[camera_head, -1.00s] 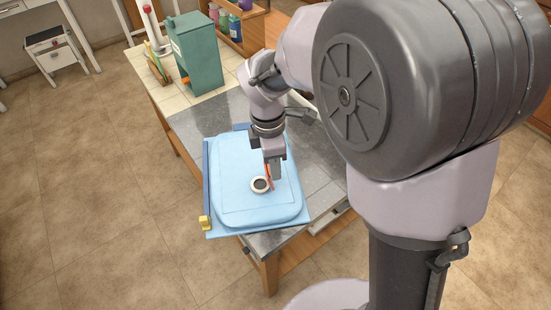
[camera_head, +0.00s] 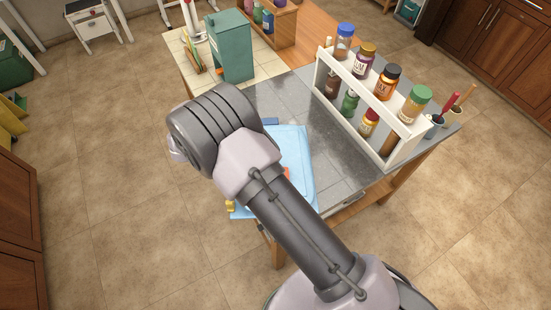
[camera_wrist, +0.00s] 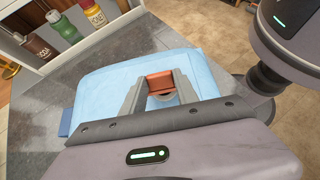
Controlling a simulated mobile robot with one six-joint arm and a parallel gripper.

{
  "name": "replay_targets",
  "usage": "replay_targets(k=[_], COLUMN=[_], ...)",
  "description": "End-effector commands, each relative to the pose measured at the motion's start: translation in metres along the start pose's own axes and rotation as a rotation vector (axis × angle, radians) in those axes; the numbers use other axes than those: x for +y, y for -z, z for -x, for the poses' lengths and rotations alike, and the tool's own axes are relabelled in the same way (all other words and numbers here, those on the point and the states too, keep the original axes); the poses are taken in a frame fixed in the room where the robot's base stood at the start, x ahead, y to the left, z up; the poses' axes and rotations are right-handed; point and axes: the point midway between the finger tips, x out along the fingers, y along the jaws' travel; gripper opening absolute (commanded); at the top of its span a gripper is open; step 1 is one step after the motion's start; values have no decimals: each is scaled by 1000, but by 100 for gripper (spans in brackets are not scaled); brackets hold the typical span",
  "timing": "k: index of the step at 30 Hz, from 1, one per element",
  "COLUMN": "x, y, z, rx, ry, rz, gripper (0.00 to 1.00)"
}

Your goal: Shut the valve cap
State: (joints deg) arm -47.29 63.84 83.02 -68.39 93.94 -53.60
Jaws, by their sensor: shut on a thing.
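The light blue water container (camera_head: 299,160) lies flat on the grey table, partly hidden by my arm in the head view. It also fills the middle of the wrist view (camera_wrist: 95,100). The orange-red valve cap (camera_wrist: 160,78) is between my fingers in the wrist view. My gripper (camera_wrist: 160,84) is shut on it. Part of the pale round valve (camera_wrist: 166,97) shows just below the cap, between the fingers. I cannot tell whether the cap touches the valve opening. In the head view my arm hides the gripper and valve; only a small orange bit shows beside the arm.
A white rack (camera_head: 365,105) of several bottles stands on the table to the right of the container. A green box (camera_head: 231,47) stands at the back. The grey tabletop (camera_head: 320,115) between container and rack is clear. Brown floor surrounds the table.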

Motion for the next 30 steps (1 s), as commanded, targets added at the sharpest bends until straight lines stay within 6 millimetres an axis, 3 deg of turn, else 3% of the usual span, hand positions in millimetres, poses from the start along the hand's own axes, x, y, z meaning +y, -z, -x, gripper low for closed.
replay_targets(k=[12,30], x=[0,0], y=[31,37], z=[-4,-4], rx=[-310,-454], ry=[-1,1], rz=[1,1], gripper=[0,0])
